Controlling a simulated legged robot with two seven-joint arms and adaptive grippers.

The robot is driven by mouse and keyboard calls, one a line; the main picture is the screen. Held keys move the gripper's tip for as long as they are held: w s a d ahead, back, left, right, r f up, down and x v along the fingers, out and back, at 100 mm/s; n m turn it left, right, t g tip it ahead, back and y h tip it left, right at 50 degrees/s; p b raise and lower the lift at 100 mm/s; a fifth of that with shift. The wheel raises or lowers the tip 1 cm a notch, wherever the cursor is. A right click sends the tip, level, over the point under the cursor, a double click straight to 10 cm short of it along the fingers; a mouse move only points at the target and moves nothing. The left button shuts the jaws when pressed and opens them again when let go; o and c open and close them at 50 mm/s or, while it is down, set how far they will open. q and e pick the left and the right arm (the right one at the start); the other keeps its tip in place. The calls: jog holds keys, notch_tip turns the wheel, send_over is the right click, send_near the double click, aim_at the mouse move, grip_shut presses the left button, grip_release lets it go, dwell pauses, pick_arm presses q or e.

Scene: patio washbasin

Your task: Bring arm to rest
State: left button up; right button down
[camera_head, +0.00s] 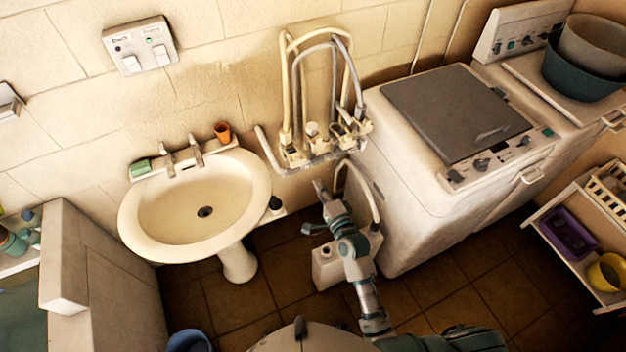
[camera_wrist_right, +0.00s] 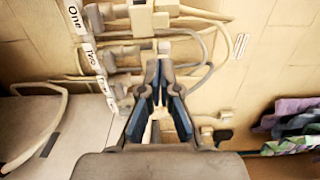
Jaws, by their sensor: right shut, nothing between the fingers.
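My right gripper (camera_head: 319,186) is at the far end of my right arm, which reaches up from the lower middle of the head view. It is in front of the wall, just below the tap rail. In the right wrist view its blue-padded fingers (camera_wrist_right: 158,68) are closed together with nothing held. Behind them is the rail with taps and hoses, with labels (camera_wrist_right: 88,50) reading "One" and "Two". My left gripper does not show.
The tap rail (camera_head: 318,155) with looped hoses is on the wall. A white washbasin (camera_head: 160,215) stands to the left and a washing machine (camera_head: 400,200) to the right. A white box (camera_head: 327,270) is beside my arm.

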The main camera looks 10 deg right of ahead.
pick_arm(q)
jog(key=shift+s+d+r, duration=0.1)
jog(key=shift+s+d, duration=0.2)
pick_arm(e)
jog(key=shift+w+d+f, duration=0.1)
jog(key=shift+w+d, duration=0.05)
jog(key=shift+d, duration=0.4)
